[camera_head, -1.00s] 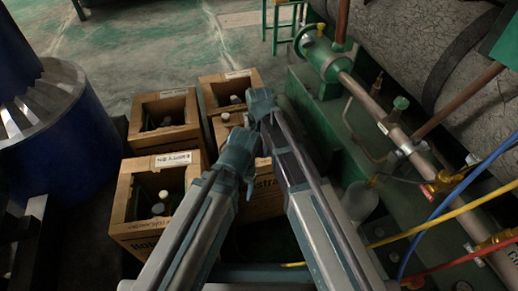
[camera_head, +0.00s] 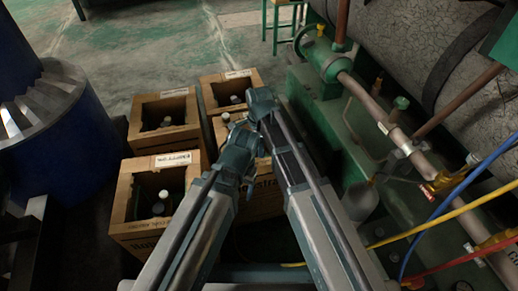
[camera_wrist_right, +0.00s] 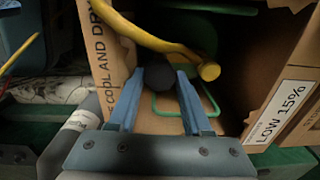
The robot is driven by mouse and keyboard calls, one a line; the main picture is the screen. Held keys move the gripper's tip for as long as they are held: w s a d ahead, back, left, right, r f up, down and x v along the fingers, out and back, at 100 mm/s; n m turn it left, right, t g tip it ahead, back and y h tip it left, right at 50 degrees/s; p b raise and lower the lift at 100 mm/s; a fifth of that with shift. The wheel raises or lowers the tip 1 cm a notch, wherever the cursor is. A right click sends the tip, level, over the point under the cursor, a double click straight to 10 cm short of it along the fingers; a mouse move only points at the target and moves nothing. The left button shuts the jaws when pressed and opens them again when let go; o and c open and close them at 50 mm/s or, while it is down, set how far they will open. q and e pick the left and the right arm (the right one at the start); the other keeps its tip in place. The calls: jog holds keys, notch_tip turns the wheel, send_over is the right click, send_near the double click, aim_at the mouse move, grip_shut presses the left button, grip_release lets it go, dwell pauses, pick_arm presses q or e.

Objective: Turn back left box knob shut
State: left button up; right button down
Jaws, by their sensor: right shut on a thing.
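Several open wooden boxes with bottles stand left of centre in the head view. The back left box (camera_head: 137,112) has a grey-capped bottle (camera_head: 167,121) inside. My arm links hide much of the contact in the head view. I cannot make out my left gripper.
A yellow hose (camera_wrist_right: 150,38) crosses beside the knob, its end just right of the fingers. A front left box (camera_head: 122,205) stands nearer me. Green machinery with pipes (camera_head: 375,100) lines the right. A blue drum (camera_head: 60,150) stands left.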

jog(key=shift+m, duration=0.9)
jog(key=shift+c, duration=1.7)
grip_release()
